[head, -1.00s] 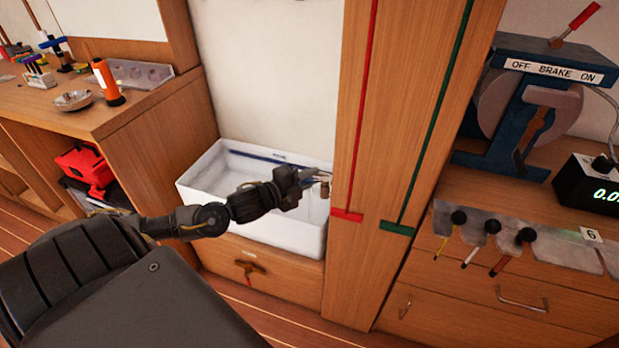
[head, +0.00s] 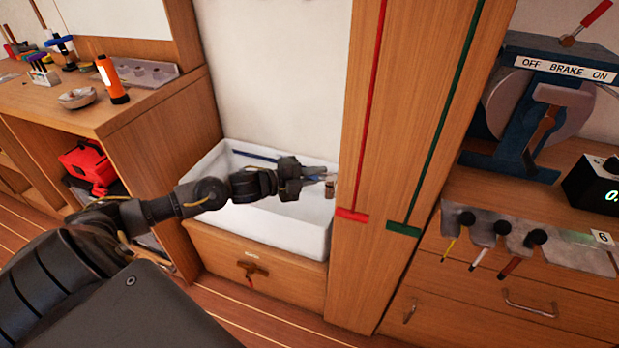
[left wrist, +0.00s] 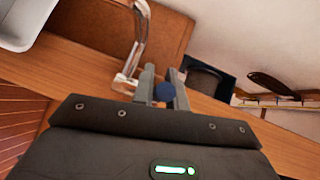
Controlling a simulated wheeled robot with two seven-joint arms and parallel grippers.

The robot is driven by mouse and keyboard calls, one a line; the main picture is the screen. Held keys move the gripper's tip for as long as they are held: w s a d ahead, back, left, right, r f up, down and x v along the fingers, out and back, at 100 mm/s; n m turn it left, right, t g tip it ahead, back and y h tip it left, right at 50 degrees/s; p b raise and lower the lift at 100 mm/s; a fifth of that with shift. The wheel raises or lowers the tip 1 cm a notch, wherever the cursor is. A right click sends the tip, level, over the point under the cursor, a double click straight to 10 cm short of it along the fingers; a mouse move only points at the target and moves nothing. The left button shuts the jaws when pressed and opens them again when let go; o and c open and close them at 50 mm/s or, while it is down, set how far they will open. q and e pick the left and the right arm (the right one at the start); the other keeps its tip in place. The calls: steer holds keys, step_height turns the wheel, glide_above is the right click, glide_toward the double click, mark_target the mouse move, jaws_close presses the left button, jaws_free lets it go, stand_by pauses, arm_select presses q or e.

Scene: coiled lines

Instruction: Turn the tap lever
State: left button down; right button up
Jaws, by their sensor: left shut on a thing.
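The tap shows in the left wrist view as a shiny metal curved spout (left wrist: 142,40) on a small base, upper left of my fingers. A round blue knob (left wrist: 166,92), which looks like the end of the tap lever, sits between the fingers of my left gripper (left wrist: 163,88). The gripper is shut on it. In the head view my left gripper (head: 322,178) reaches over the white sink (head: 300,237) to the tap (head: 331,190) beside the wooden post. The fingers and arm hide most of the lever there. My right gripper is out of view.
A wooden post (head: 395,150) with red and green strips stands just right of the tap. A blue brake stand (head: 540,110) and hanging black-knobbed tools are further right. A bench with an orange torch (head: 111,80) is at left.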

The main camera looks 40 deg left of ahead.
arm_select(q)
steer(key=c, duration=1.4)
jaws_free()
